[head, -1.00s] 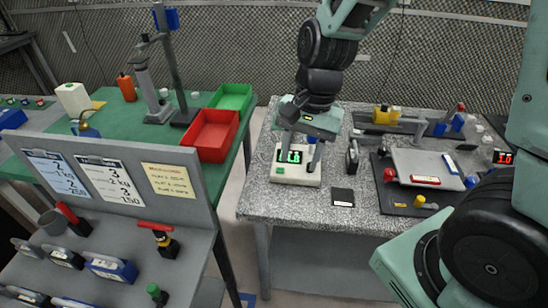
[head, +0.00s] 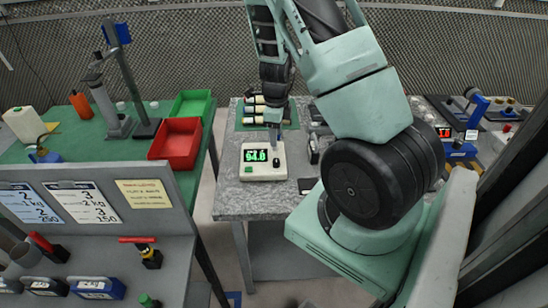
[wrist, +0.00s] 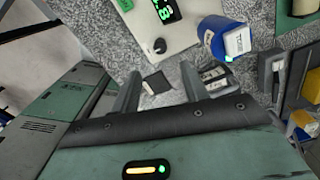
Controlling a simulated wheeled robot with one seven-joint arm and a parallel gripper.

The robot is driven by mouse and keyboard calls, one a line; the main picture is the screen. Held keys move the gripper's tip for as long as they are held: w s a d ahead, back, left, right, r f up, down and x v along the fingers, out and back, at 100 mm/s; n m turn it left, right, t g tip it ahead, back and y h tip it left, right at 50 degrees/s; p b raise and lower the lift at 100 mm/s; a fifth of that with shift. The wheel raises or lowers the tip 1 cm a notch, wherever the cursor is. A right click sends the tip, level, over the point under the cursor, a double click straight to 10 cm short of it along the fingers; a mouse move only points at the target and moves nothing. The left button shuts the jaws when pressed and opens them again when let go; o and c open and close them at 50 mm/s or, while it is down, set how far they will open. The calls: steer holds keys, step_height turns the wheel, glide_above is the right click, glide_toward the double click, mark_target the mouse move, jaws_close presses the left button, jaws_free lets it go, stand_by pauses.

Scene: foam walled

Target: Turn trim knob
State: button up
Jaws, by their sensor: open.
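The trim knob is a small black knob (head: 277,160) on the right side of a white box (head: 249,177) with a green lit display. The display reads 94.0 in the head view. The wrist view also shows the knob (wrist: 159,46) on the white box (wrist: 128,20), its display cut by the top edge. My gripper (head: 274,130) is at the back right of the box in the head view. In the wrist view my gripper (wrist: 160,85) is open and empty, with the knob beyond its fingertips and apart from them.
My arm hides much of the table's right side. A red bin (head: 176,146) is on the green table at left.

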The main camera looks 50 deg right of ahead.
mark_target(276, 160)
step_height(276, 160, down, 10)
steer(key=shift+f+p, duration=0.25)
steer(key=shift+p, duration=0.15)
jaws_close()
